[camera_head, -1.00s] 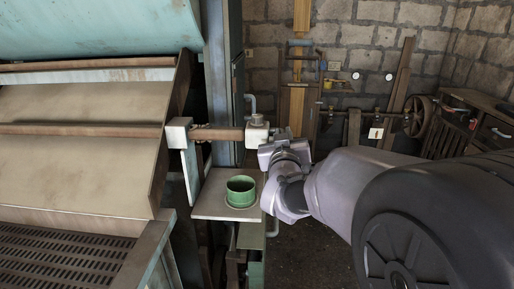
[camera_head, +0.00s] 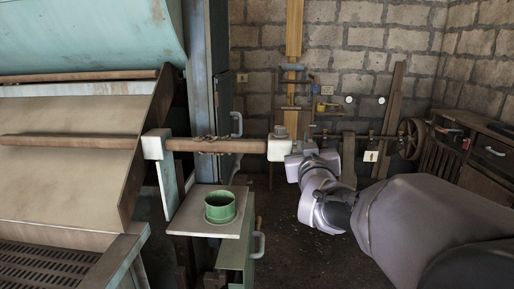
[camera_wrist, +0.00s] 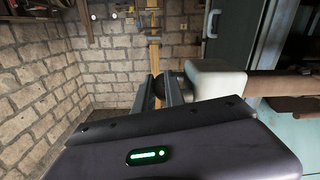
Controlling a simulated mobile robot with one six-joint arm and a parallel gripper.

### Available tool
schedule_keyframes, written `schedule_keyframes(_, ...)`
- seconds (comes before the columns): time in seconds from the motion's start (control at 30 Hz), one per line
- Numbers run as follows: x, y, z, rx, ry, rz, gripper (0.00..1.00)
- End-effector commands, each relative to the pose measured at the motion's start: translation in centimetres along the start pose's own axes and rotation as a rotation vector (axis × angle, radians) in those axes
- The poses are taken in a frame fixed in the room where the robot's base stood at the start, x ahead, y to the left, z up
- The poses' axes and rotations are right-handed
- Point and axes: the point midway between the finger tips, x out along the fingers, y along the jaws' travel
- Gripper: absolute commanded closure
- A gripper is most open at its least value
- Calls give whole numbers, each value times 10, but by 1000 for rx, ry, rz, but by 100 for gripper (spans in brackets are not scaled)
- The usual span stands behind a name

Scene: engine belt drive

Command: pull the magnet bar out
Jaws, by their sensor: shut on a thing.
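The magnet bar (camera_head: 237,146) is a brown rod sticking out to the right from a pale socket block (camera_head: 156,144) on the machine's side. Dark bits cling to it near its middle. Its outer end carries a white block (camera_head: 280,149) with a small knob on top. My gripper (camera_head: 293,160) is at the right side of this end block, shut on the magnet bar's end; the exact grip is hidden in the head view.
A green cup (camera_head: 220,208) stands on a pale shelf (camera_head: 194,225) below the bar. A blue-grey post (camera_head: 196,90) and an open cabinet stand behind it. A bench (camera_head: 487,150) and a spoked wheel (camera_head: 411,138) are at the right. Floor to the lower right is open.

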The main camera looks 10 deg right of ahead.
Motion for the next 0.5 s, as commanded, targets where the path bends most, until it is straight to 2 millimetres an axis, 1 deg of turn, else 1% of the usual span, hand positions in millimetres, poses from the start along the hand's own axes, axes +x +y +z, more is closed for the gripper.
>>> schedule_keyframes(0.03, 0, 2, 0, 2, -1, 3, 100)
schedule_keyframes(0.07, 0, 2, 0, 2, 0, 3, 82)
schedule_keyframes(0.1, 0, 2, 0, 2, 0, 3, 77)
schedule_keyframes(0.5, 0, 1, 0, 1, 0, 2, 77)
